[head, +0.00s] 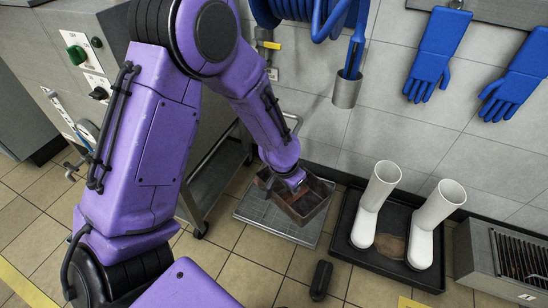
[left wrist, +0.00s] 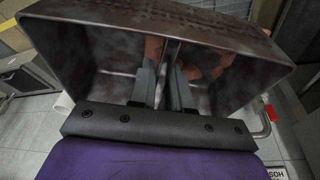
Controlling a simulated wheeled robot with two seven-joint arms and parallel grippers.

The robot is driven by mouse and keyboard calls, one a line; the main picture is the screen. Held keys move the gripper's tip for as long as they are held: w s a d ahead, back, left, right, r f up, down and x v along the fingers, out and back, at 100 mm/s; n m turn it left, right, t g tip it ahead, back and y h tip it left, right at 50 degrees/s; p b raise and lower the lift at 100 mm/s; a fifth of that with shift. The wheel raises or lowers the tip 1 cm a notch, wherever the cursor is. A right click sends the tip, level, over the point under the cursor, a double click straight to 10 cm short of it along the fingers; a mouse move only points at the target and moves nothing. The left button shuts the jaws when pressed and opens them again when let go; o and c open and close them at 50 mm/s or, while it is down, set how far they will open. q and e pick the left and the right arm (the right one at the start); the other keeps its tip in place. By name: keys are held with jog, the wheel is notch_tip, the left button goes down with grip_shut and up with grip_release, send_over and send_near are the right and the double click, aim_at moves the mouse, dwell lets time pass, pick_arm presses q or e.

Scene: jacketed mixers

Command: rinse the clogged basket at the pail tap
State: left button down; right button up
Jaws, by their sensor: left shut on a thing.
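The basket (head: 312,204) is a dark brown, open-topped metal box, tilted, in the middle of the head view. In the left wrist view the basket (left wrist: 85,75) fills most of the picture, with a perforated wall and orange-brown patches inside. My left gripper (head: 292,183) reaches down to it. In the left wrist view its fingers (left wrist: 172,78) are closed on a thin upright strip of the basket. A small yellow-handled valve (head: 271,45) is on the wall under the blue hose; I cannot tell whether it is the pail tap. No pail is clearly seen. My right gripper is out of view.
A grey floor grate (head: 258,207) lies below the basket. White boots (head: 377,204) stand in a black tray (head: 340,244) to the right. A dark rounded object (head: 321,281) is on the tiles. A steel cart (head: 213,178) stands left. Blue gloves (head: 438,55) hang on the wall.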

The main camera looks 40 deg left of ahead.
pick_arm(q)
jog(key=a+f+m+g+h+b, duration=0.1)
jog(key=a+f+m+b, duration=0.3)
jog(key=f, duration=0.4)
jog(key=a+f+m+g+h+b, duration=0.1)
jog(key=a+f+m+b, duration=0.25)
jog(key=f+m, duration=0.4)
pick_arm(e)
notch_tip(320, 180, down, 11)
pick_arm(q)
jog(key=w+a+f+b, duration=0.1)
jog(key=w+b, duration=0.3)
jog(key=w, duration=0.3)
jog(key=w+a+f+b, duration=0.2)
jog(key=w+b, duration=0.2)
jog(key=w, duration=0.2)
jog(key=shift+w+n, duration=0.35)
jog(key=shift+n, duration=0.1)
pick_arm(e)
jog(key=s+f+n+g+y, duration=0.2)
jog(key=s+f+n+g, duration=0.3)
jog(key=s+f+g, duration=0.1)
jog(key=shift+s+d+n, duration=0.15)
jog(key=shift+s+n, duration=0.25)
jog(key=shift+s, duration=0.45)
pick_arm(q)
jog(key=shift+r, duration=0.1)
